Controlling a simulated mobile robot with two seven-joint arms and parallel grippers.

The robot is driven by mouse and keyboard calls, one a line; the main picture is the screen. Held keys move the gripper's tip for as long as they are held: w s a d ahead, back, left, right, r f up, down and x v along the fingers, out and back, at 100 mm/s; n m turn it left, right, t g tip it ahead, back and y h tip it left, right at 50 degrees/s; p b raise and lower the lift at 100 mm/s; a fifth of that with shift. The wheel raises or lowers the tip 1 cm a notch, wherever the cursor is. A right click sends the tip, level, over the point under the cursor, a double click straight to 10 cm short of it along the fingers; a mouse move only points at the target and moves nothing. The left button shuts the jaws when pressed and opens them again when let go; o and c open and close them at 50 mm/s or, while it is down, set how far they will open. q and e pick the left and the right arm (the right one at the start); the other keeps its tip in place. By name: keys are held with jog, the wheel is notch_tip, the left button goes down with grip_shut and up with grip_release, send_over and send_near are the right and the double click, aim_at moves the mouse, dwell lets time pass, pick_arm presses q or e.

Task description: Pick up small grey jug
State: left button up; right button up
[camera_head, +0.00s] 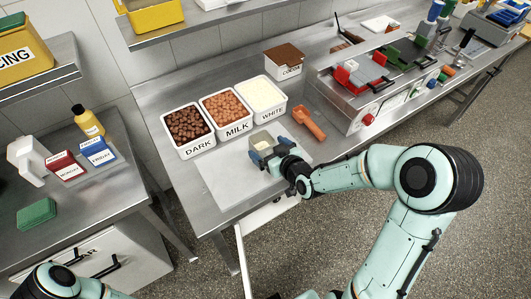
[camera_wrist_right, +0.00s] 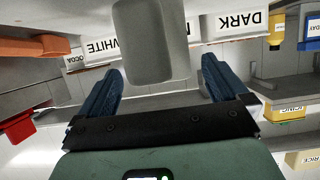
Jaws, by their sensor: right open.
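A small grey jug (camera_head: 262,138) stands near the front of the steel table, in front of the white tub. In the right wrist view the grey jug (camera_wrist_right: 150,45) shows as a plain rounded block, and its handle cannot be made out. My right gripper (camera_head: 268,151) is at the jug, with its two blue fingers apart. In the wrist view the open right gripper (camera_wrist_right: 160,72) has one finger to each side of the jug, with gaps visible. My left gripper is out of view; only part of my left arm shows at bottom left.
Tubs labelled DARK (camera_head: 187,131), MILK (camera_head: 227,111) and WHITE (camera_head: 262,96) stand behind the jug. An orange scoop-like item (camera_head: 309,123) lies to its right. A steel appliance (camera_head: 350,95) stands farther right.

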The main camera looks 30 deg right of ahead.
aim_at(262, 142)
jog(key=shift+x, duration=1.2)
jog(key=shift+r, duration=0.1)
jog(key=c, duration=1.1)
jog(key=shift+c, duration=0.2)
